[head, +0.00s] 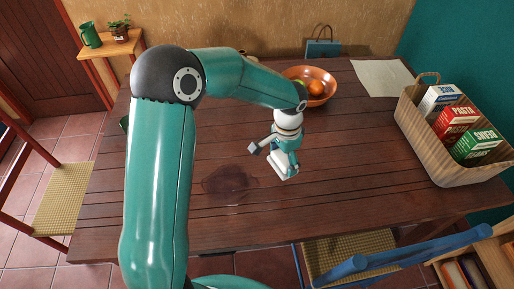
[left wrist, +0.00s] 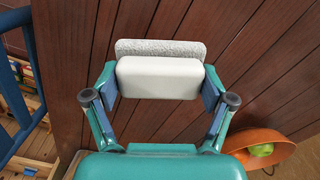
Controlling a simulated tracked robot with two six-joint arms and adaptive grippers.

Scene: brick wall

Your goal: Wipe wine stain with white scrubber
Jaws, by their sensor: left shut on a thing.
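The wine stain (head: 229,185) is a dark, glossy patch on the brown wooden table (head: 350,130), near the front middle in the head view. My left gripper (head: 284,163) is just right of the stain. It is shut on the white scrubber (head: 284,174), whose lower edge shows under the fingers. In the left wrist view the scrubber (left wrist: 158,78) sits between both fingers, with a grey rough pad behind its white body. I cannot tell whether the pad touches the table. The stain does not show in the left wrist view. My right gripper is in neither view.
An orange bowl of fruit (head: 321,98) stands behind my gripper. A wicker basket with several food boxes (head: 432,146) stands at the right, and a pale sheet (head: 382,77) lies at the back right. A blue chair (head: 400,254) is at the front edge.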

